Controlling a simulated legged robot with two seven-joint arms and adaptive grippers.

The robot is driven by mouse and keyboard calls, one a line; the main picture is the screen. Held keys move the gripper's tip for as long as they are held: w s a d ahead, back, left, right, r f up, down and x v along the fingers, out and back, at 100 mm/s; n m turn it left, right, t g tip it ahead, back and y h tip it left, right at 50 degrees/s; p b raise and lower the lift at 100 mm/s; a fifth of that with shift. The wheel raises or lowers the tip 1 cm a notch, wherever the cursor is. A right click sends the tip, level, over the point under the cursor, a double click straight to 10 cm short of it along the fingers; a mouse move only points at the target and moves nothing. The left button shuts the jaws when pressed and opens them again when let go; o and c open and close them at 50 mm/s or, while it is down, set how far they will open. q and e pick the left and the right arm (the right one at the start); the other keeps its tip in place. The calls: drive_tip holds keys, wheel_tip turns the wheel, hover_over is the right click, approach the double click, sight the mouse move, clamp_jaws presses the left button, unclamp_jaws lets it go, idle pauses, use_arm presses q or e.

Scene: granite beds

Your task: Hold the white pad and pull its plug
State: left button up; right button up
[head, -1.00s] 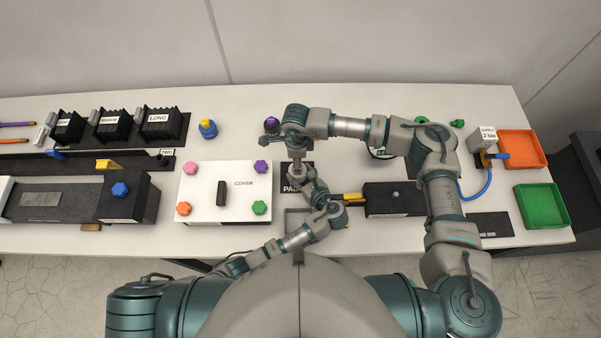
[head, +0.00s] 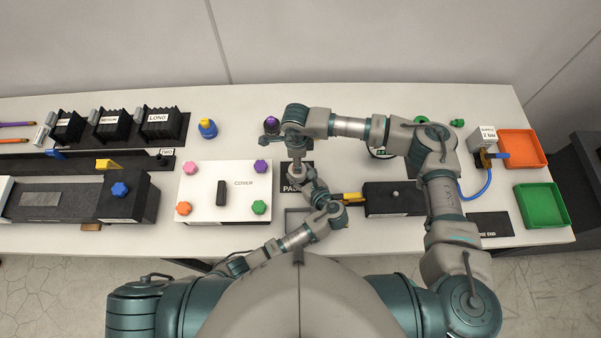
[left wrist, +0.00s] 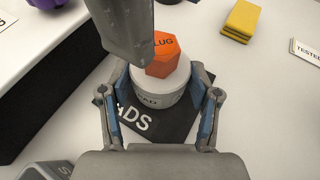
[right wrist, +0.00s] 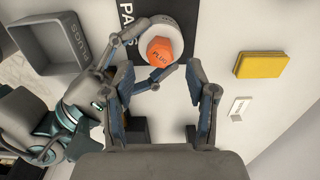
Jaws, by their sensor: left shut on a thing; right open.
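The white pad (left wrist: 160,98) is a round disc on the black mat lettered PADS (left wrist: 150,124). The orange plug (left wrist: 163,54), a faceted knob lettered PLUG, sits in its top. My left gripper (left wrist: 163,88) is shut on the pad, one finger on each side. In the right wrist view the plug (right wrist: 160,52) and the pad (right wrist: 184,38) show at the top. My right gripper (right wrist: 160,78) is open over the plug, its fingertips apart and not seen touching it. In the head view my arms mostly hide the pad and plug.
A grey tray lettered PLUGS (right wrist: 40,62) lies close to the pad. A yellow block (right wrist: 261,65) lies on the other side. The white COVER box (head: 243,210) with coloured knobs stands to the left, and a black box (head: 390,206) to the right.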

drive_tip(key=shift+f, duration=0.15)
drive_tip(key=shift+f, duration=1.7)
clamp_jaws()
drive_tip(key=shift+r, duration=0.2)
drive_tip(key=shift+r, duration=0.35)
drive_tip(key=shift+r, duration=0.2)
drive_tip(key=shift+r, duration=1.8)
use_arm(q)
drive_tip(key=o, duration=1.4)
drive_tip(key=shift+c, duration=0.2)
